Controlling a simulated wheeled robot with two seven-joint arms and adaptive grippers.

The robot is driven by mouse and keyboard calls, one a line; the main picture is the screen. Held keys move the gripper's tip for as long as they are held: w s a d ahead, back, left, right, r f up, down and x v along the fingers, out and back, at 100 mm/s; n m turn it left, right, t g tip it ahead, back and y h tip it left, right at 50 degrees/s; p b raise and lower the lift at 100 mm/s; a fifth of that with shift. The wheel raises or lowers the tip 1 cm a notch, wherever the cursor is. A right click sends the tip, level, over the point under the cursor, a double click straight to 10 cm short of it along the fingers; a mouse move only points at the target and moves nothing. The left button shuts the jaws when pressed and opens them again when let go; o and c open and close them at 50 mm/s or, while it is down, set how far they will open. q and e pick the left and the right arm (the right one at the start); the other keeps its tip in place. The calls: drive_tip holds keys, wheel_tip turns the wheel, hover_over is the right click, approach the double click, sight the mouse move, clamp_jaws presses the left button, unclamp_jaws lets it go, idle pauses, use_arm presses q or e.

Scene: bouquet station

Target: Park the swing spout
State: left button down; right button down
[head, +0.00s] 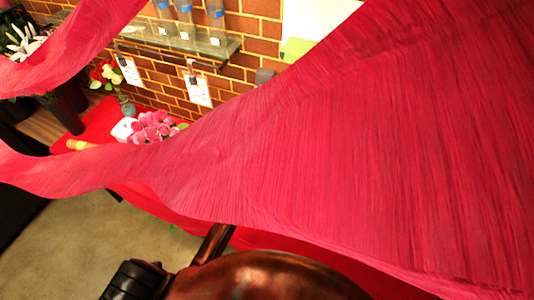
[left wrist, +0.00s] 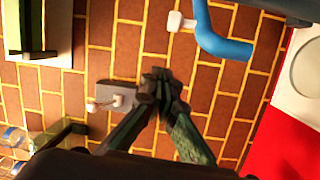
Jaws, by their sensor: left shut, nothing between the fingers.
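A blue bent tube (left wrist: 222,38), which looks like the swing spout, shows at the top of the left wrist view. A white basin (left wrist: 292,98) is partly seen at the right edge. The spout cannot be made out in the head view. My right gripper is not in view.
A grey plate with a small knob (left wrist: 112,97) is by the fingertips. A glass shelf (head: 190,40) holds clear vases. Pink flowers (head: 153,127) and a small bouquet (head: 108,75) stand on the red counter (head: 97,131). Large red shapes close to the head camera hide much.

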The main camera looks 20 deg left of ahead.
use_arm(q)
drive_tip(key=w+d+p, duration=0.2)
drive_tip(key=w+d, duration=0.1)
drive_tip(key=d, duration=0.1)
drive_tip(key=shift+w+d+f, duration=0.25)
drive_tip(key=shift+w+d, duration=0.15)
drive_tip(key=shift+d, duration=0.1)
